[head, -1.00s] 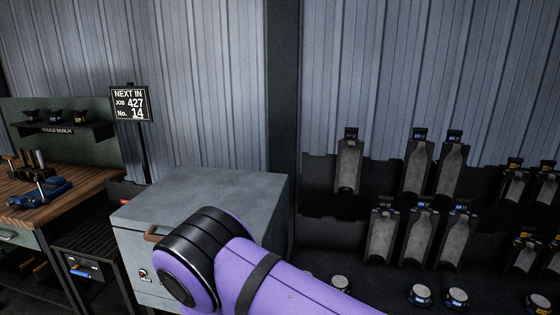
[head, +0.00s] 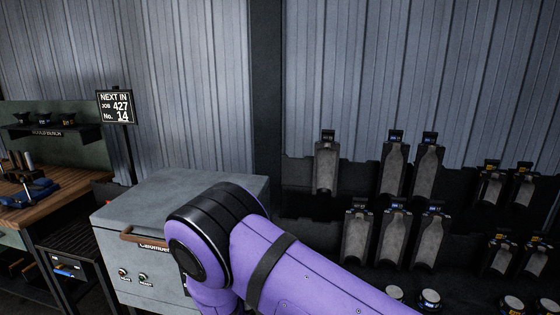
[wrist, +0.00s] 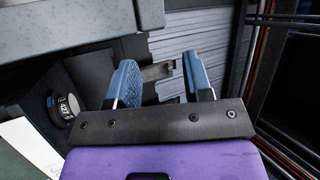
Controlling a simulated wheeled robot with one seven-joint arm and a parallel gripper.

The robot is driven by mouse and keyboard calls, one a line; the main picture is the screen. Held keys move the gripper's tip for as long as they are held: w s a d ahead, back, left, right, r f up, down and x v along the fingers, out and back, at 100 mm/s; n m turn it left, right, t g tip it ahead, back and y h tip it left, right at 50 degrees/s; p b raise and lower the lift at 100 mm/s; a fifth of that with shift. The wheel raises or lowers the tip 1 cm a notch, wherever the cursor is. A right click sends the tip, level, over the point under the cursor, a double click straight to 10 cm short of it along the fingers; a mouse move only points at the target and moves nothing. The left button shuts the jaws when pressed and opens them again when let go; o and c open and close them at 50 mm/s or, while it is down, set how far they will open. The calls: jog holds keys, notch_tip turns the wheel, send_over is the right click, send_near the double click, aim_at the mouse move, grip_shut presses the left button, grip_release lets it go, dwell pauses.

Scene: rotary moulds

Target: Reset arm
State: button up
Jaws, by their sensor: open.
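My gripper (wrist: 160,82) shows in the wrist view. Its two blue fingers stand apart with nothing held between them. Behind the fingers are dark panels and pale ribbed wall. In the head view my purple arm crosses the lower middle, bent at a black joint, in front of the grey cabinet (head: 190,190). The gripper itself does not show in the head view.
A wooden workbench (head: 50,205) with a blue vise (head: 33,191) stands at the left. A sign (head: 116,107) reads "NEXT IN JOB 427 No. 14". Several grey moulds (head: 392,170) hang on a dark rack at the right. A grey edge (wrist: 60,28) is close in the wrist view.

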jog(key=w+d+r+g+h, duration=0.35)
jog(key=w+d+r, duration=0.25)
jog(key=w+r, duration=0.65)
jog(key=s+d+r+n+g+y, duration=0.1)
jog(key=d+r+n+g, duration=0.15)
jog(key=d+r, duration=0.45)
jog(key=s+d+r+n+g+y, duration=0.1)
jog(key=s+d+r+n+g, duration=0.15)
jog(key=d+r, duration=0.45)
jog(key=s+d+r+n+g, duration=0.4)
jog(key=s+d+r, duration=0.6)
jog(key=s+d, duration=0.25)
jog(key=s+d+n+g+h, duration=0.1)
jog(key=s+d, duration=0.4)
jog(key=s, duration=0.6)
jog(key=s+d+n+g+h, duration=0.2)
jog(key=s+d, duration=0.3)
jog(key=s, duration=0.6)
jog(key=shift+s+d+n+g, duration=0.2)
jog(key=shift+s+n+g, duration=0.2)
jog(key=shift+g, duration=0.45)
